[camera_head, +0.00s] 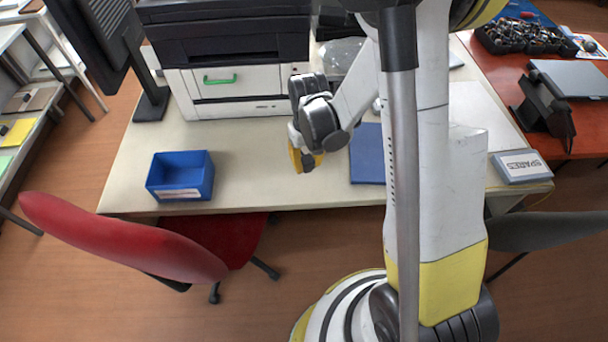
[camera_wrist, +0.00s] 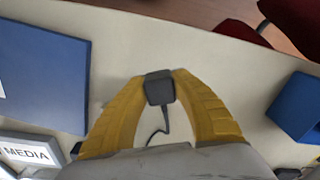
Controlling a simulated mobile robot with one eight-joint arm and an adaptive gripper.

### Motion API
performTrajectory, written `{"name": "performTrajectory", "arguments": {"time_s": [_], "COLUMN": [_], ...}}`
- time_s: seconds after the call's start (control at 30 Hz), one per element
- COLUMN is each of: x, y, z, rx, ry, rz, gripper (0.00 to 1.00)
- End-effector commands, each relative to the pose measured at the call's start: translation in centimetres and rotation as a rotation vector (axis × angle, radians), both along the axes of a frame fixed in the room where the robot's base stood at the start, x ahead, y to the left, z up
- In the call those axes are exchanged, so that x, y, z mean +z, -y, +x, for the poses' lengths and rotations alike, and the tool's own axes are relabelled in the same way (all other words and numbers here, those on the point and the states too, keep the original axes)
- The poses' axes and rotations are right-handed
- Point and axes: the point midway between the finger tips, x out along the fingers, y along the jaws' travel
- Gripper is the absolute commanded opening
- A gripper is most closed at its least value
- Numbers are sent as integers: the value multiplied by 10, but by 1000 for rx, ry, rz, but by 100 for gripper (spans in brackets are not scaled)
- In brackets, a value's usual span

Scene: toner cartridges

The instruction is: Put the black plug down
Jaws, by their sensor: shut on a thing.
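My gripper (camera_head: 305,161) is over the table, in front of the printer. In the wrist view its two yellow fingers (camera_wrist: 160,80) are shut on the black plug (camera_wrist: 159,90), a small dark block with a thin cable trailing back toward the palm. In the head view the plug cannot be made out behind the gripper and wrist. The gap between the plug and the tabletop (camera_head: 265,185) is hard to judge.
A blue bin (camera_head: 180,177) stands left on the table. A blue flat item (camera_head: 367,153) lies right of my gripper. A printer (camera_head: 230,70) stands behind. A SPARES box (camera_head: 521,166) sits at the right corner. A red chair (camera_head: 125,235) is in front. Tabletop between bin and gripper is clear.

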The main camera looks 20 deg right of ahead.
Motion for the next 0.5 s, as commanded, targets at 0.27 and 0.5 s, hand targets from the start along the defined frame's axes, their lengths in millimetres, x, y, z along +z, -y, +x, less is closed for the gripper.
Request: {"name": "performTrajectory", "arguments": {"time_s": [0.27,0.5], "x": [-17,-52], "y": [-15,-14], "z": [11,11], "rx": [-1,0], "ry": [0,0], "rz": [0,0], "gripper": [0,0]}}
